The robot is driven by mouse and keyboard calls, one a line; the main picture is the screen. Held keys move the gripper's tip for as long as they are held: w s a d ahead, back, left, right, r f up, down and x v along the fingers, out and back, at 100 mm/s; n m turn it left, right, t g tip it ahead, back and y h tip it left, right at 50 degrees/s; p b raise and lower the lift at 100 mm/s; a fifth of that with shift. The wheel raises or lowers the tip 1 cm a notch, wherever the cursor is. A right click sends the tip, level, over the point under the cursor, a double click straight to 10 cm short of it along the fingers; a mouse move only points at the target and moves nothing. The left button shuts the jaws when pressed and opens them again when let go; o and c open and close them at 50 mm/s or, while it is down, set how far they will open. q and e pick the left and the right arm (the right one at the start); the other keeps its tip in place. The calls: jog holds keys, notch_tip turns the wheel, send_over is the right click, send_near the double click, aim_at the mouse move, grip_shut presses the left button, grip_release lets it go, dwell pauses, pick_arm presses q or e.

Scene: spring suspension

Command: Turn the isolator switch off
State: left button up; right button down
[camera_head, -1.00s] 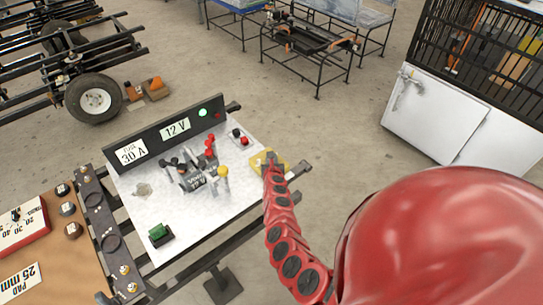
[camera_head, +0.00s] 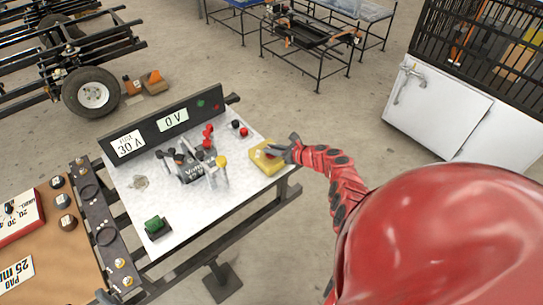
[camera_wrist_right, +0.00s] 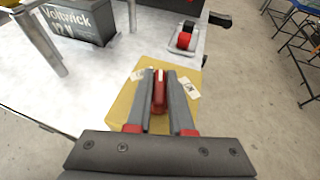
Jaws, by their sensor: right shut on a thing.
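The isolator switch is a yellow box (camera_head: 266,160) at the right edge of the white board. It also fills the middle of the right wrist view (camera_wrist_right: 192,85), with a small white label on each side, the right one seeming to read ON. Its red handle (camera_wrist_right: 159,92) stands between my right gripper's fingers. My right gripper (camera_head: 287,150) is shut on this handle, its fingers (camera_wrist_right: 158,78) reaching over the box. In the head view it hides much of the handle. The panel display (camera_head: 173,119) reads 0 V. My left gripper is not in view.
A battery (camera_head: 193,168) with clamps and posts stands mid-board. Red and black terminals (camera_head: 240,128) sit just behind the switch. A green block (camera_head: 156,227) is at the front left. A brown table (camera_head: 45,245) adjoins on the left. Open floor lies to the right.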

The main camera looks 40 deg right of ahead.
jog(key=shift+f+n+g+y+b, duration=0.15)
jog(key=shift+n+g+y+b, duration=1.05)
jog(key=shift+b, duration=5.15)
jog(key=shift+f+n+g+y+b, duration=0.1)
jog(key=shift+n+g+y+b, duration=1.05)
jog(key=shift+b, duration=5.2)
jog(key=shift+r+n+t+y+b, duration=0.3)
jog(key=shift+n+y+b, duration=0.3)
jog(key=shift+b, duration=0.3)
jog(key=c, duration=0.8)
grip_release()
